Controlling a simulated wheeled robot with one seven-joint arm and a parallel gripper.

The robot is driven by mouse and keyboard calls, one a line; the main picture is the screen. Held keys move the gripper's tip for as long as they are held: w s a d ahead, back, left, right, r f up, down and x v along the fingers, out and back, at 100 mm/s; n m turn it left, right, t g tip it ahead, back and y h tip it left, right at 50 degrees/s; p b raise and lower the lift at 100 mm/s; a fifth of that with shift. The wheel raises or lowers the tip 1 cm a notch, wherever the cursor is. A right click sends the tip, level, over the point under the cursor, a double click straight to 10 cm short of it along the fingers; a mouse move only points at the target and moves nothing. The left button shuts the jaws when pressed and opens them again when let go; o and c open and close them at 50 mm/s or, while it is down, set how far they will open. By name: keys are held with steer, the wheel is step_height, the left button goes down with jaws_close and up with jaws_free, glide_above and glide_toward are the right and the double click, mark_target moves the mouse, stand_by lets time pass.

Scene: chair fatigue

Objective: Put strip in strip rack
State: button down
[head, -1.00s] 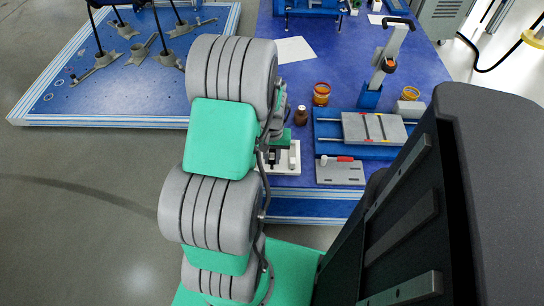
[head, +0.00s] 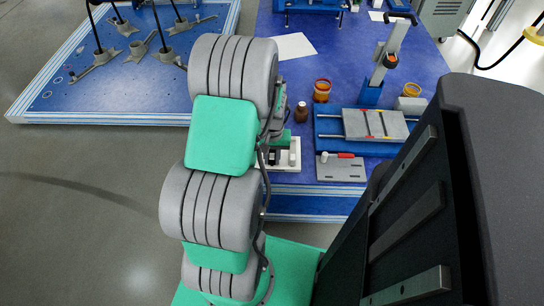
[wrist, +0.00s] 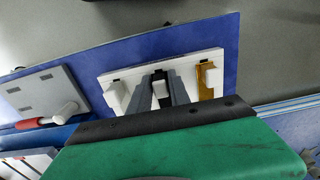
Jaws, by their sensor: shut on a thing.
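My gripper (wrist: 161,82) is over a white plate-like rack (wrist: 112,80) with upright white posts. Its two grey fingers are close together on a small white piece with a dark top (wrist: 159,76), which seems to be the strip; most of it is hidden by the fingers. An amber flat piece (wrist: 209,82) is at the right end of the rack, beside a white post. In the head view the rack (head: 294,165) stands near the front edge of the blue table, and my arm hides its left part and the gripper's tips. I cannot tell whether the held piece touches the rack.
A grey plate with a red-handled tool (head: 341,168) lies right of the rack. A black chair back (head: 420,200) stands close on the right.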

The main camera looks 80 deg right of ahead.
steer(key=c, duration=1.1)
jaws_free()
steer(key=shift+c, duration=0.2)
steer(key=shift+r, duration=0.1)
step_height(320, 180, up, 8)
steer(key=shift+f+p, duration=0.2)
steer(key=shift+p, duration=0.85)
